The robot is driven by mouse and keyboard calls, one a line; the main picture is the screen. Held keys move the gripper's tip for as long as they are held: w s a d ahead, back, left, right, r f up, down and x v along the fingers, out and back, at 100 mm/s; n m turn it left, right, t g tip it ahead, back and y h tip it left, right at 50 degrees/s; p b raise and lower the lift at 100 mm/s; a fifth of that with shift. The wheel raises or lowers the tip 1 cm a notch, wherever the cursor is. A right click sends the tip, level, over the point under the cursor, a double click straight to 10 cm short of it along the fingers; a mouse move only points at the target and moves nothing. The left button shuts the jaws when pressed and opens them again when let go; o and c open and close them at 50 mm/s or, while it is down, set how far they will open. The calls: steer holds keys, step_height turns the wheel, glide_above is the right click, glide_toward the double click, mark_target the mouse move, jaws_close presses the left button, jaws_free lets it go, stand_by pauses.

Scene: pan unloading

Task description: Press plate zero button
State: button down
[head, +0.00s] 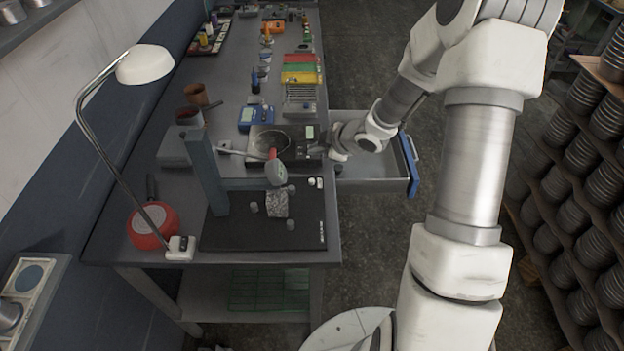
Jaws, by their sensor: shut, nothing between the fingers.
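A scale with a square metal plate (268,143) stands on the workbench, and a dark round pan or dish lies on the plate. A small display with a greenish screen (310,132) sits at the plate's right side. The zero button is too small to make out. My gripper (316,152) is shut and empty, just right of the plate and close below the display. Whether its fingertips touch the scale cannot be told. It partly hides the scale's right side.
A black mat (240,235) with a grey upright stand (205,170) and small weights lies in front. An open drawer (372,178) juts out right of the bench under my wrist.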

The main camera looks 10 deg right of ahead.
steer(key=shift+f, duration=0.1)
step_height(320, 180, down, 9)
steer(key=b, duration=0.8)
steer(key=shift+r, duration=0.2)
stand_by(1.6)
steer(key=shift+f+b, duration=0.4)
steer(key=shift+b, duration=0.1)
steer(key=shift+f+b, duration=0.45)
steer(key=shift+f, duration=0.1)
stand_by(0.4)
stand_by(0.4)
steer(key=shift+r+p, duration=1)
step_height(320, 180, up, 5)
steer(key=p, duration=0.4)
steer(key=shift+p, duration=0.35)
